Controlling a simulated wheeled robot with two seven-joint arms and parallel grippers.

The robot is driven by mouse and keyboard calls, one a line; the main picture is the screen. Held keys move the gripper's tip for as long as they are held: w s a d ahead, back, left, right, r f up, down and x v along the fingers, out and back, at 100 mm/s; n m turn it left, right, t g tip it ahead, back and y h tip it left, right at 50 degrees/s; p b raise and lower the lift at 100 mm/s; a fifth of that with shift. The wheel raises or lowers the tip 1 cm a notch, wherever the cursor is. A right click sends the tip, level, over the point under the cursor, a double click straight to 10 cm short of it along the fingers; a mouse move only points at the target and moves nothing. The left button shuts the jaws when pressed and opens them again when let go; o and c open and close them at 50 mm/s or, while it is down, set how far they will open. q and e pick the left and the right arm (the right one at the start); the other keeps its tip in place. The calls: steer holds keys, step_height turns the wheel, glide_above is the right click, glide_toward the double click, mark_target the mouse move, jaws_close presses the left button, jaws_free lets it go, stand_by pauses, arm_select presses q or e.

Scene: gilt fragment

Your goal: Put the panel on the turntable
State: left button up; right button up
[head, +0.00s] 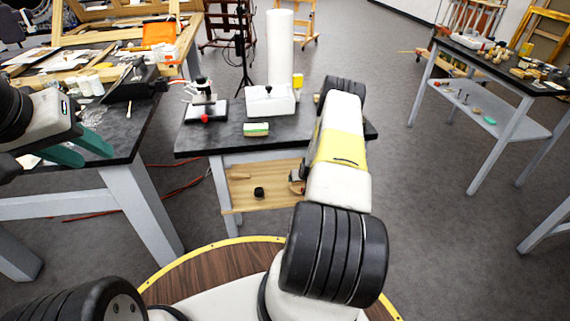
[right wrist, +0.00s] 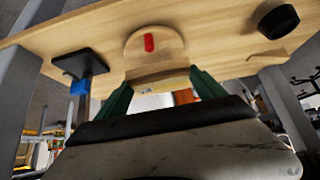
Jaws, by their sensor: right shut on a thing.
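In the right wrist view, my right gripper (right wrist: 162,82) has its green fingers shut on a pale wooden piece with a rounded outline and a red mark, apparently the panel (right wrist: 165,55). It is close against the wooden shelf; I cannot tell whether it touches. In the head view my right arm reaches to the low shelf and hides most of the gripper and panel. My left gripper (head: 82,150) is open and empty over the edge of the left table, its teal fingers apart. I cannot surely pick out the turntable.
The wooden shelf (head: 238,199) is under the middle table (head: 225,134). A black cylinder (head: 258,193) sits on it; a black plate on a post (right wrist: 80,63) is beside the panel. A white box (head: 270,103) and sponge (head: 256,129) occupy the tabletop.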

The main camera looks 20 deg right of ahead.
steer(key=shift+w+d+f, duration=0.15)
steer(key=shift+w+f, duration=0.05)
steer(key=shift+f, duration=0.7)
steer(key=shift+w+d+f, duration=0.1)
steer(key=shift+w+f, duration=0.05)
steer(key=shift+f, duration=0.75)
steer(key=shift+f, duration=0.1)
steer(key=o, duration=1.5)
steer(key=shift+r, duration=0.25)
steer(key=v, duration=1.2)
steer(key=shift+f, duration=0.1)
